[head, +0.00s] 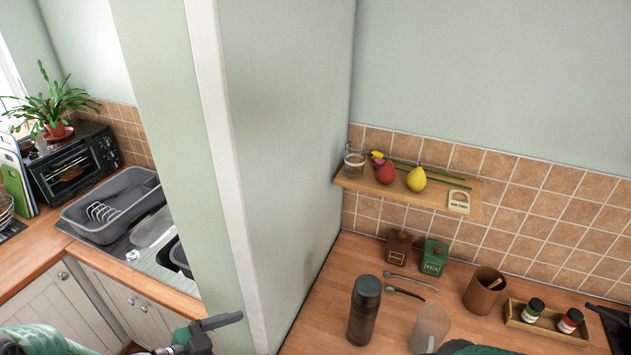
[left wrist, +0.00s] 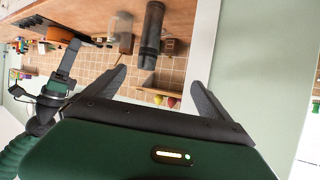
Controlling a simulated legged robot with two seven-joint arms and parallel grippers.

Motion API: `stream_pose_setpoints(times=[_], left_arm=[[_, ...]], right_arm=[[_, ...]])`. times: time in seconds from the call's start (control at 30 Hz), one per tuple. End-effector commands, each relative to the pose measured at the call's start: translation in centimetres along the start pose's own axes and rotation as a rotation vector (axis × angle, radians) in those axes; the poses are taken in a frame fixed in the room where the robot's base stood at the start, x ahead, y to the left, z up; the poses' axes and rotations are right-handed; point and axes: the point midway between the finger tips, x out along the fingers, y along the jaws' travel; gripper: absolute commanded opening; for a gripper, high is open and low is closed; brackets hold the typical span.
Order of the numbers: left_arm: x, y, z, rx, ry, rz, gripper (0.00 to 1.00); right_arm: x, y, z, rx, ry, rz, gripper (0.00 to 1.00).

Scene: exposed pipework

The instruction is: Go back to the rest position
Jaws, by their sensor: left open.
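My left gripper (head: 212,326) is low in the head view, in front of the pale green wall end, left of the wooden counter. In the left wrist view its two dark fingers (left wrist: 158,88) stand apart, with nothing between them. That view is turned over, with the counter items at the top. A dark gripper part of my right arm (left wrist: 66,66) shows at the left there; its jaws cannot be made out. In the head view only a green piece of my right arm shows at the bottom edge.
The wooden counter (head: 330,300) holds a dark flask (head: 364,308), a clear cup (head: 428,328), a brown pot (head: 484,290), two tins and a spice tray (head: 545,322). A shelf (head: 408,192) with fruit hangs above. Left of the wall is a sink (head: 152,228).

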Motion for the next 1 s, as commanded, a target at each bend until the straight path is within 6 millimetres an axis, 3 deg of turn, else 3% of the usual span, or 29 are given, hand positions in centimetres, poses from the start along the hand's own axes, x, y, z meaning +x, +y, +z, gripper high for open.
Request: stream_pose_setpoints(times=[0.2,0.4,0.57,0.67,0.77,0.8,0.9,1.0], left_arm=[[1.0,-3.8,2.8,-0.005,-0.114,-0.167,0.93],[0.8,-7.6,6.4,-0.067,-0.275,-0.373,0.93],[-0.3,-8.6,10.6,-0.202,-0.458,-0.544,0.93],[-1.1,-6.5,13.9,-0.368,-0.607,-0.621,0.93],[-1.3,-2.0,16.5,-0.566,-0.746,-0.621,0.93],[-1.3,-0.2,17.0,-0.632,-0.787,-0.605,0.93],[-1.2,2.8,17.3,-0.735,-0.846,-0.568,0.93],[-1.3,3.7,17.3,-0.766,-0.862,-0.555,0.93]], right_arm=[[1.5,0.0,0.3,0.0,0.0,0.0,0.88],[3.3,0.0,0.8,0.0,0.0,0.0,0.88],[5.3,0.0,1.2,-0.001,0.0,0.0,0.88],[7.0,0.0,1.6,-0.001,0.0,0.0,0.88],[8.4,0.0,2.0,-0.001,0.0,0.0,0.88],[8.7,0.0,2.1,-0.001,0.0,0.0,0.88],[9.0,0.0,2.1,-0.001,0.0,0.0,0.88],[8.9,0.0,2.1,0.0,0.0,0.0,0.88]])
